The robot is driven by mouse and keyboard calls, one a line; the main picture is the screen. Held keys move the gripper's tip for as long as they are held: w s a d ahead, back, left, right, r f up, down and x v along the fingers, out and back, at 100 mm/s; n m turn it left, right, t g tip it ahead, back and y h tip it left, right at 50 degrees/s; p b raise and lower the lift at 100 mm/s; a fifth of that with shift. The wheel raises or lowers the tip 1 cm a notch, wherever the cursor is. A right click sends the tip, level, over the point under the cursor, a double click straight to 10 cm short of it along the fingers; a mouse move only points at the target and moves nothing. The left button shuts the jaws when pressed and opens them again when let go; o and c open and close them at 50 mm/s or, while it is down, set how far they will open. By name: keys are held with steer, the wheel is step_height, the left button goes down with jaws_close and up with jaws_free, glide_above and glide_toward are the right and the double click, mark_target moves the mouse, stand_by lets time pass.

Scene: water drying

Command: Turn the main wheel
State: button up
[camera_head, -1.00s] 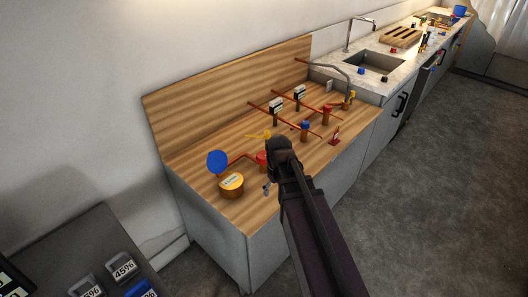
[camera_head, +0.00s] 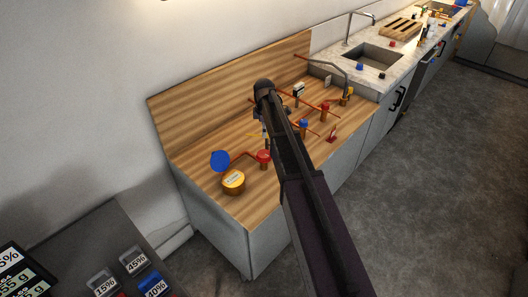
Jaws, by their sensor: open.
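Copper pipework with several valves stands on the wooden counter (camera_head: 205,180). A large blue disc (camera_head: 220,160), a red wheel-like knob (camera_head: 263,156) and a yellow-topped round gauge (camera_head: 233,181) are at its near left end. A yellow handle (camera_head: 254,136) shows partly behind my gripper. I cannot tell for sure which of these is the main wheel. My gripper (camera_head: 265,132) is open, hanging below the wrist over the pipework, just above and beside the red knob in the picture. My arm hides part of the pipes, and contact cannot be told.
Farther right stand a blue-topped valve (camera_head: 304,124), a red-topped valve (camera_head: 325,107) and a black-and-white meter (camera_head: 298,90). A wooden backboard (camera_head: 230,80) rises behind. A sink (camera_head: 372,54) lies beyond. A dark panel with weight displays (camera_head: 100,250) is at lower left. The floor at right is clear.

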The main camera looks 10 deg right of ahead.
mark_target(264, 154)
steer(key=shift+f, duration=0.25)
step_height(264, 154, down, 13)
steer(key=b, duration=1.3)
steer(key=shift+a+f+b, duration=0.1)
steer(key=shift+f+b, duration=0.1)
steer(key=shift+b, duration=0.2)
stand_by(0.3)
steer(key=c, duration=0.8)
